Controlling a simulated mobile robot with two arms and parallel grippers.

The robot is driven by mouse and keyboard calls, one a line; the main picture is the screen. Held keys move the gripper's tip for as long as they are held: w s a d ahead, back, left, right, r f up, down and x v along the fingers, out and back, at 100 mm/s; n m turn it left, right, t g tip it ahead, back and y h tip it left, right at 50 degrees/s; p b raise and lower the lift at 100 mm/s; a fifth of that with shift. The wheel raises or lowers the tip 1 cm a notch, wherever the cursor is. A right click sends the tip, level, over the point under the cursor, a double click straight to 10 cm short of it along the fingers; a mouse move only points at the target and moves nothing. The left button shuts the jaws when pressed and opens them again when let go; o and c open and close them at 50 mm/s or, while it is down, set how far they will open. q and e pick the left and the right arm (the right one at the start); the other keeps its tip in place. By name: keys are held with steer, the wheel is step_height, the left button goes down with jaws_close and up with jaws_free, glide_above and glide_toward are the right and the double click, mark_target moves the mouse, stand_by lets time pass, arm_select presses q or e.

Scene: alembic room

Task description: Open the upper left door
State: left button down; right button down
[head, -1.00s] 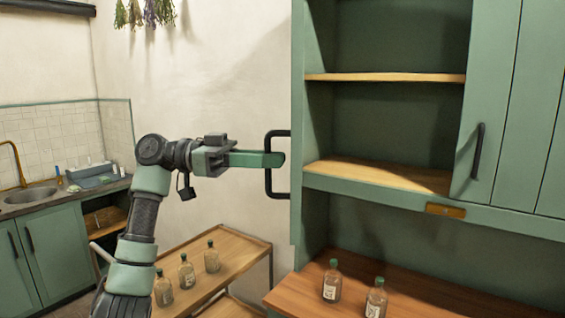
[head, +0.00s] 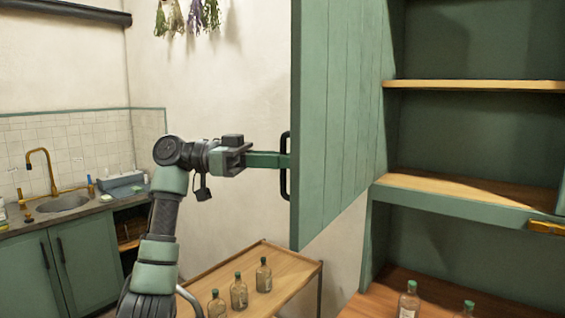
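The upper left door (head: 335,110) is a green planked panel standing swung well out from the tall green cabinet. Its free edge is at the left, and the open shelves show to its right. Its black bar handle (head: 285,182) sticks out past the free edge on the far face. My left gripper (head: 284,161) reaches in from the left with its green fingers at the handle's middle, overlapping the bar. The fingertips partly go out of sight by the door edge, so I cannot see if they are closed. My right gripper is not in view.
A wooden cart (head: 285,285) with several green-capped bottles stands below my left arm. More bottles stand on the cabinet's wooden worktop (head: 385,300). A sink counter (head: 95,205) is at the left. Dried herbs hang above.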

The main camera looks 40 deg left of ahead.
arm_select(q)
steer(key=shift+d+f, duration=0.1)
steer(key=shift+d, duration=0.05)
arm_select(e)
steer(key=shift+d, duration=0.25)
arm_select(q)
steer(key=c, duration=1.5)
jaws_free()
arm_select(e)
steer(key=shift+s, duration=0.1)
